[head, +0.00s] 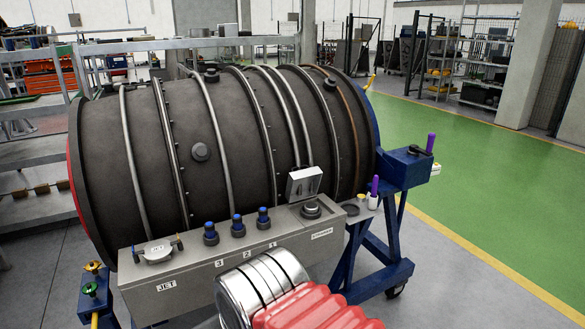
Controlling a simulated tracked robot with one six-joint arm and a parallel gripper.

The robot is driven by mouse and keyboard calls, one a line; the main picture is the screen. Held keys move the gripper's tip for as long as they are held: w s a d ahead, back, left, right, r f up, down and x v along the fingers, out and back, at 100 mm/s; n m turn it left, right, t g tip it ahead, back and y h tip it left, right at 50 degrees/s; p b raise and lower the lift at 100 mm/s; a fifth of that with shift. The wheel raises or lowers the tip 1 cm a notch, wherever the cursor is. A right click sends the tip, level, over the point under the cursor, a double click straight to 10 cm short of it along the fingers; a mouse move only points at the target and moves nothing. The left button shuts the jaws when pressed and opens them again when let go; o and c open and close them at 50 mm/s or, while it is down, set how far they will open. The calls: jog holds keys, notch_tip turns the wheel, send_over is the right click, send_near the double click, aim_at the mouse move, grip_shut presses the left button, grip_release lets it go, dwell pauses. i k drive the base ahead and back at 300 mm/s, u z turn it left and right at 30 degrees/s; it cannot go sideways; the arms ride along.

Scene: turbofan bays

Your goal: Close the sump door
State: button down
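A small light-grey hinged lid (305,182), likely the sump door, stands raised at the right end of the long grey box below the engine. A dark round fitting (311,209) shows just in front of it on the box top. A small label (322,234) sits on the box front below; its lettering is too small to read. My arm, with a silver banded end and red ribbed sleeve, fills the bottom centre in front of the box. My gripper's fingers do not show.
The dark engine casing (215,145) rises behind. A blue stand (403,168) with purple-handled items is at right. Green floor (500,190) is open beyond.

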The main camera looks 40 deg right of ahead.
aim_at(301, 181)
jog(key=z, duration=0.05)
jog(key=i, duration=0.95)
jog(key=u, duration=0.1)
